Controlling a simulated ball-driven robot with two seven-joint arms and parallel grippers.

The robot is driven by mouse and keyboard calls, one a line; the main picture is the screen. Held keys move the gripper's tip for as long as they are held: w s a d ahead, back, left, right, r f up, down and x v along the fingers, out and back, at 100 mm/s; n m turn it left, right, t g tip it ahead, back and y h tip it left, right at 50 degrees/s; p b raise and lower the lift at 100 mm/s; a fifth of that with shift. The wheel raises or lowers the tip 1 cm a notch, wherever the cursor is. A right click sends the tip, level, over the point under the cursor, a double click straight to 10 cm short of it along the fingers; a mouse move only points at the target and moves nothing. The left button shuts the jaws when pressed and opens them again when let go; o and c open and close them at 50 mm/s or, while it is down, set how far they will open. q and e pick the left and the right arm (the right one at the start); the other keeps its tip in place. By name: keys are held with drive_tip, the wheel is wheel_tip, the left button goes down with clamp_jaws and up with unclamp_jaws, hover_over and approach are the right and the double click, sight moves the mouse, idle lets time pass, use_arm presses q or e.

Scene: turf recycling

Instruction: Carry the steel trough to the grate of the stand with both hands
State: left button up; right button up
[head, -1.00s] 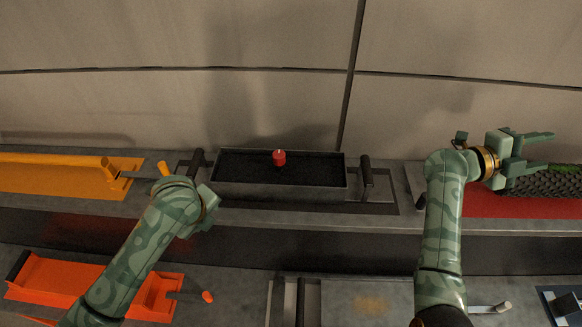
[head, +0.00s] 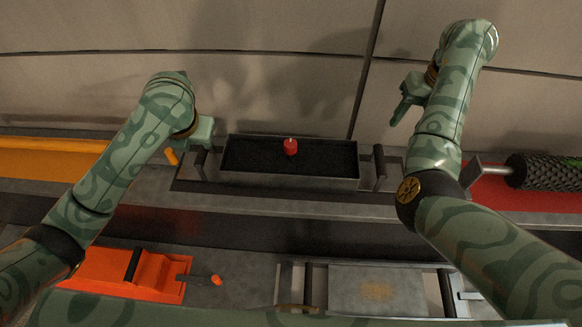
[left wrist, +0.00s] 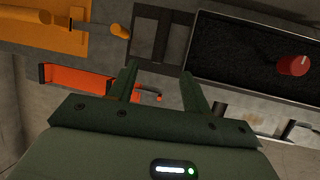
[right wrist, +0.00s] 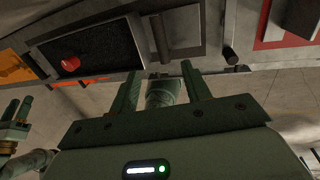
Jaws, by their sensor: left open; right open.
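The steel trough (head: 290,181) sits on the grey counter, a long open box with dark fill inside. It has a dark upright handle (head: 199,160) at its left end and another (head: 379,163) at its right end. My left gripper (head: 203,137) is open and empty above the left handle; it also shows in the left wrist view (left wrist: 158,75). My right gripper (head: 400,112) is open and empty, raised above and behind the right handle; the right wrist view shows it too (right wrist: 160,72). Neither touches the trough. I cannot make out a grate for certain.
A red knob-like object (head: 291,147) stands in the trough's fill. A yellow tray (head: 50,158) lies left, a red mat with a dark ribbed roller (head: 545,170) right. In front are an orange tray (head: 115,275) and a grey plate between rails (head: 375,291).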

sight(203, 156)
use_arm(q)
drive_tip(key=x, duration=1.6)
drive_tip(key=shift+d+f, duration=0.1)
use_arm(e)
drive_tip(key=a+f, duration=0.1)
drive_tip(key=f, duration=0.4)
drive_tip(key=a+f, duration=0.1)
drive_tip(key=f, duration=0.4)
drive_tip(key=a+f, duration=0.1)
drive_tip(key=f, duration=0.5)
use_arm(q)
clamp_jaws()
use_arm(e)
clamp_jaws()
drive_tip(key=shift+r, duration=0.15)
